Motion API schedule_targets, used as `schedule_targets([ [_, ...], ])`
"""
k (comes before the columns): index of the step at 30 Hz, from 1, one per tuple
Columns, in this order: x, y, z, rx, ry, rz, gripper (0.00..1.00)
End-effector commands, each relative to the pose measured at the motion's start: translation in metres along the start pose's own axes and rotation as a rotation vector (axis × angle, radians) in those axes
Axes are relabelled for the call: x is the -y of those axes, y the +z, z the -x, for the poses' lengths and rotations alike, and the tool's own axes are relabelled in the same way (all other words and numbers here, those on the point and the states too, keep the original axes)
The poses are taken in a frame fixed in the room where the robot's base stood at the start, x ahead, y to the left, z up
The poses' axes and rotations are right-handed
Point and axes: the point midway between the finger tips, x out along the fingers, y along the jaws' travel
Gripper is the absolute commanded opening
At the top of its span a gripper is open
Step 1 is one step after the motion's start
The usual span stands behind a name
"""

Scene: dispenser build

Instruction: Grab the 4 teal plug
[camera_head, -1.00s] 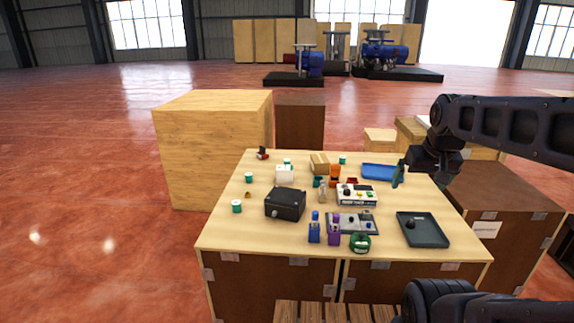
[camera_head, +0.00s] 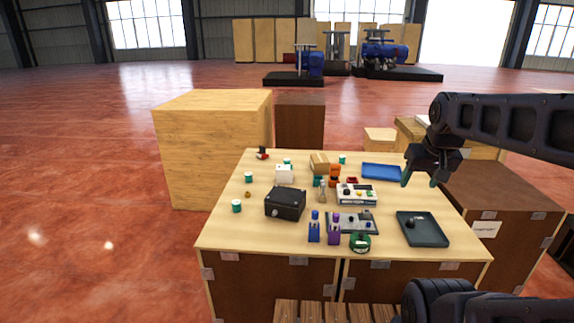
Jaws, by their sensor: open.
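Several small teal plugs with pale bands stand on the wooden table. One teal plug (camera_head: 237,206) is near the left edge, and a second teal plug (camera_head: 248,177) is farther back. A third teal plug (camera_head: 342,159) is at the back, right of the middle. Another teal plug (camera_head: 287,161) is partly hidden behind a white block (camera_head: 284,174). A further teal piece (camera_head: 318,181) sits mid-table; I cannot tell whether it is a plug. My gripper (camera_head: 419,183) is open and empty, pointing down over the table's right side, apart from all the plugs.
A black box (camera_head: 285,204), a blue tray (camera_head: 381,172), a dark tray (camera_head: 422,229), a white device (camera_head: 356,195), and blue (camera_head: 314,227) and purple (camera_head: 334,229) bottles crowd the table. A tall wooden crate (camera_head: 205,150) stands behind its left side. The table's front left is bare.

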Motion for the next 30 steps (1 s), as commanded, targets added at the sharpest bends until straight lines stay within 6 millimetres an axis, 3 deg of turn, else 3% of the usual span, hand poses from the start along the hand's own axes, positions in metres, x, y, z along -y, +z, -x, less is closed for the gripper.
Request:
schedule_targets([
  [5,0.001,-0.029,0.004,0.035,0.016,0.076,0.59],
  [16,0.01,-0.128,0.002,0.142,0.083,0.338,0.59],
  [30,0.049,-0.253,-0.036,0.275,0.183,0.666,0.59],
])
